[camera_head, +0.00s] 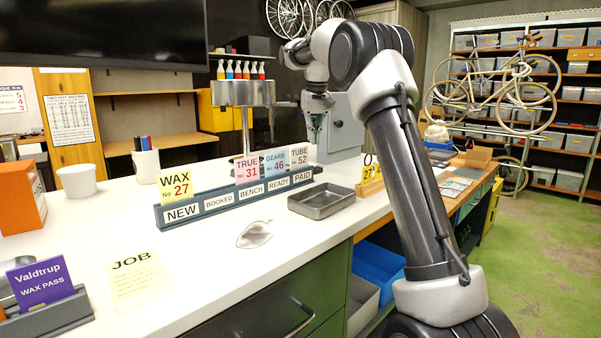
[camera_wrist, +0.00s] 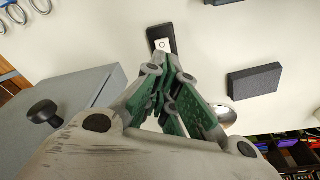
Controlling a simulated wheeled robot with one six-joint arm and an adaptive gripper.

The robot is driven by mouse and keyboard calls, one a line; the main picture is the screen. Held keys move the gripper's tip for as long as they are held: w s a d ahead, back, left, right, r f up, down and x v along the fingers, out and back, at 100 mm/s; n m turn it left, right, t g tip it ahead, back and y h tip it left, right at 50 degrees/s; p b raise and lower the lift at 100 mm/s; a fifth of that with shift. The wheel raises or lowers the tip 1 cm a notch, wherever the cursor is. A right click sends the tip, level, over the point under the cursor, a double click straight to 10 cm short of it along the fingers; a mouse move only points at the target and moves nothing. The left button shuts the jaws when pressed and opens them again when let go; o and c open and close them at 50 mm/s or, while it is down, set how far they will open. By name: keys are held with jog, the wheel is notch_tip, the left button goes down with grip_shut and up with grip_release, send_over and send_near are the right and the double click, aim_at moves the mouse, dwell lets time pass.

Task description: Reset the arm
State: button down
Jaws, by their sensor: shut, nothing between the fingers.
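My arm reaches up and over the white counter in the head view. My gripper (camera_head: 316,122) hangs above the counter's far part, in front of a grey box-shaped unit (camera_head: 340,128). In the wrist view my gripper (camera_wrist: 172,62) has its green-padded fingers brought together at the tips, with nothing held.
The grey unit with a black knob (camera_wrist: 43,112) is close on the left in the wrist view. A dark block (camera_wrist: 254,81) lies to the right. On the counter stand a card rack (camera_head: 237,198), a metal tray (camera_head: 321,201) and a round-topped stand (camera_head: 244,93).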

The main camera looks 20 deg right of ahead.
jog(key=s+a+r, duration=0.2)
jog(key=s+r, duration=0.2)
jog(key=s, duration=0.9)
jog(key=s+f+t, duration=0.1)
jog(key=s+f, duration=0.3)
jog(key=s, duration=0.6)
jog(key=s+a+f+n, duration=0.1)
jog(key=s+f, duration=0.4)
jog(key=s, duration=0.5)
jog(key=s+f+t, duration=0.1)
jog(key=s+f, duration=0.3)
jog(key=s, duration=0.7)
jog(key=shift+a+f+n+t, duration=0.15)
jog(key=shift+a+n+t, duration=0.05)
jog(key=shift+n+t, duration=0.1)
